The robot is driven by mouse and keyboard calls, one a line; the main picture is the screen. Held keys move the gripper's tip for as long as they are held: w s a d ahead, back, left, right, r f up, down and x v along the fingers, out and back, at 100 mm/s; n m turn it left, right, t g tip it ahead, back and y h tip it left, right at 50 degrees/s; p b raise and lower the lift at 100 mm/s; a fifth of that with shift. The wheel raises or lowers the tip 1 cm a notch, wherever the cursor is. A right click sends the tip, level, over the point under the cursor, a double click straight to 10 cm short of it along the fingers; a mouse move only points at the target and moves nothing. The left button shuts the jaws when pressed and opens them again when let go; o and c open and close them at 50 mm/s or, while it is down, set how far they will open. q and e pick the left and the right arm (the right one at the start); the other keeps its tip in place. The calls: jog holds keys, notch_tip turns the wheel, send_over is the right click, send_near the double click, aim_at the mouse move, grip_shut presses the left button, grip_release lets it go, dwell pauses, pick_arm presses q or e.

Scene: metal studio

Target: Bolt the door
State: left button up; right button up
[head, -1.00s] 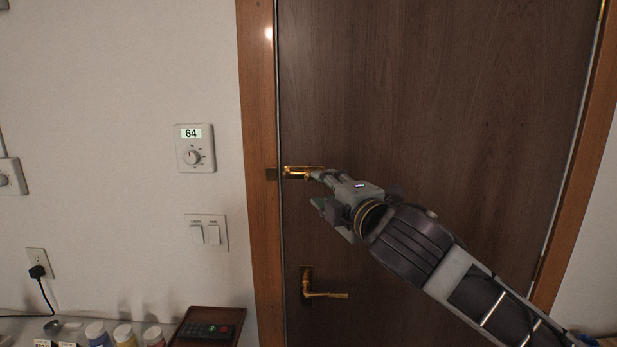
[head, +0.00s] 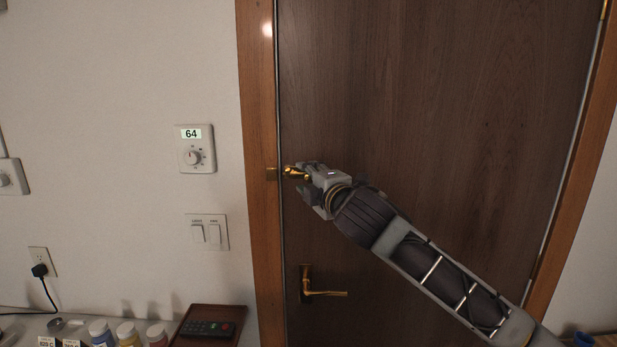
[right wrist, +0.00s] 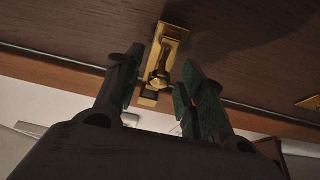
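The brass bolt (head: 291,171) is on the wooden door (head: 430,90), near its left edge. A brass keeper (head: 271,174) is on the door frame just left of it. My right gripper (head: 303,182) is at the bolt and hides part of it. In the right wrist view, the fingers of the right gripper (right wrist: 158,88) are apart, with the bolt's brass knob (right wrist: 158,77) between them; I cannot tell whether they touch it. The brass bolt plate (right wrist: 172,42) shows beyond the fingertips. My left gripper is not in view.
A brass lever handle (head: 322,292) is below the bolt. The wall at left holds a thermostat (head: 195,150) and light switches (head: 207,232). A counter at bottom left carries several jars and a brown tray (head: 238,313) with a remote (head: 207,328).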

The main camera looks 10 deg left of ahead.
jog(key=shift+w+a, duration=0.25)
jog(key=shift+w, duration=0.1)
grip_shut()
dwell(0.3)
